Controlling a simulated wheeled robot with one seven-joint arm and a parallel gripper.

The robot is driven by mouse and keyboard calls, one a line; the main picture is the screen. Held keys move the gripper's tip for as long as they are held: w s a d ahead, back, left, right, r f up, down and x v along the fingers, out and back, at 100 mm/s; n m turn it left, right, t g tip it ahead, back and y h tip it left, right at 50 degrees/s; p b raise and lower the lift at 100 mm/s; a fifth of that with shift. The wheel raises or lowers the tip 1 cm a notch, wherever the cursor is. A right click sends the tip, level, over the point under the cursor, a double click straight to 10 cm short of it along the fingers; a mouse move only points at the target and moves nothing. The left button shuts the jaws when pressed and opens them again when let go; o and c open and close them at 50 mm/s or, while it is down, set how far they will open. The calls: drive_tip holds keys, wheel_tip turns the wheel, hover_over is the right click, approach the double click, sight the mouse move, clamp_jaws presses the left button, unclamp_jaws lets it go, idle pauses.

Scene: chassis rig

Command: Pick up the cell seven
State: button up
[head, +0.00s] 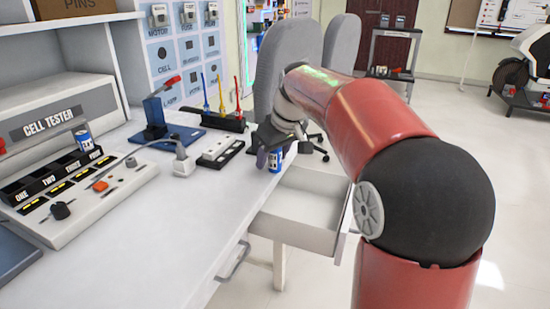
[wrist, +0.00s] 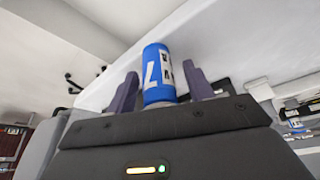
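The blue and white cell with a dark figure that looks like a seven (wrist: 158,75) stands between the two purple fingers of my gripper (wrist: 160,88) in the wrist view. A narrow gap shows between each finger and the cell, so my gripper looks open around it. In the head view the cell (head: 275,161) is at the table's right edge, just above the open drawer, with my gripper (head: 270,156) around it. One finger shows on its left; the other is hidden. I cannot tell whether the cell's base touches the table.
An open, empty-looking drawer (head: 303,205) sticks out below the table edge. The cell tester (head: 75,205) holds another blue cell (head: 84,139). A black slotted holder (head: 221,152), a white plug-like block (head: 183,167) and a blue stand (head: 155,118) are left of my gripper. Grey chairs (head: 341,50) stand behind.

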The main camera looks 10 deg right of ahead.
clamp_jaws()
drive_tip(key=shift+r, duration=0.15)
